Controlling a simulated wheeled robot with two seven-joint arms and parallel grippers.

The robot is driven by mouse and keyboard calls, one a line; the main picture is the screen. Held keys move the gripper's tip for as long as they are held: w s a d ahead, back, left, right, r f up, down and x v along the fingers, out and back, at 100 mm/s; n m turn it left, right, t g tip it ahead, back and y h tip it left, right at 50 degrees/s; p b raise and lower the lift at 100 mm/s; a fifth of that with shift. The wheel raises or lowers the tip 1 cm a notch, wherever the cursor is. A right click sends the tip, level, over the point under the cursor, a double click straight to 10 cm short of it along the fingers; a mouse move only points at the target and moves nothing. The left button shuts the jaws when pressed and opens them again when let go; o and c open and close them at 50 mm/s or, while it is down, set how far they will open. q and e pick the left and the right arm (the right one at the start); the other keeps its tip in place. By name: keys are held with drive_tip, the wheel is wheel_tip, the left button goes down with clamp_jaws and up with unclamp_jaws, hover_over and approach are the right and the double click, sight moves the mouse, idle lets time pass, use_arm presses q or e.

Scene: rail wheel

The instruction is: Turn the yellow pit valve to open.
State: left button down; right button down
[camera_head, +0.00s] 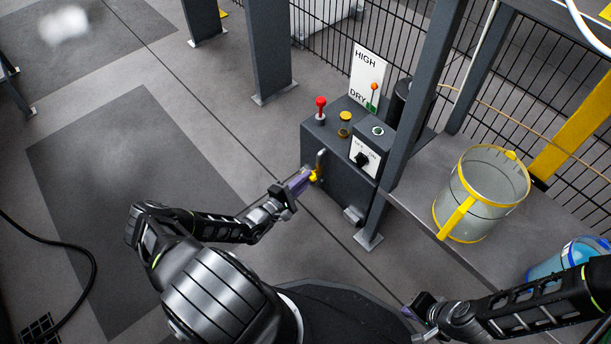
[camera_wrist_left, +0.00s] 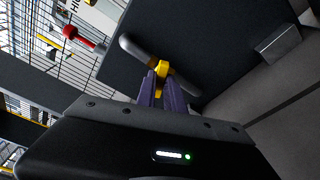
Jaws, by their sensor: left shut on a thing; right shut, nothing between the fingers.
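The yellow pit valve (camera_head: 314,176) sits on the left side face of a dark grey control box (camera_head: 341,190). My left gripper (camera_head: 309,176) is at the valve, with its purple fingers shut on the yellow part. In the left wrist view the fingers (camera_wrist_left: 162,84) close on the yellow valve (camera_wrist_left: 163,72), and a grey bar-like handle (camera_wrist_left: 133,49) runs up to the left from it. The fingers hide part of the valve. My right gripper (camera_head: 416,312) is at the lower right, shut and empty, away from the box.
On the box are a red knob (camera_head: 321,103), a yellow cap (camera_head: 345,116), a black rotary switch (camera_head: 362,159) and a HIGH/DRY sign (camera_head: 367,75). A grey post stands close to its right. A bench (camera_head: 420,178) holds a yellow-rimmed bucket (camera_head: 487,190). Floor on the left is open.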

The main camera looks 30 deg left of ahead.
use_arm(q)
drive_tip(key=shift+n+g+p, duration=0.3)
drive_tip(key=shift+n+g, duration=0.1)
drive_tip(key=shift+n, duration=1.7)
drive_tip(key=n+h, duration=0.1)
drive_tip(key=n, duration=0.3)
drive_tip(key=shift+a+b, duration=0.1)
drive_tip(key=shift+b, duration=0.2)
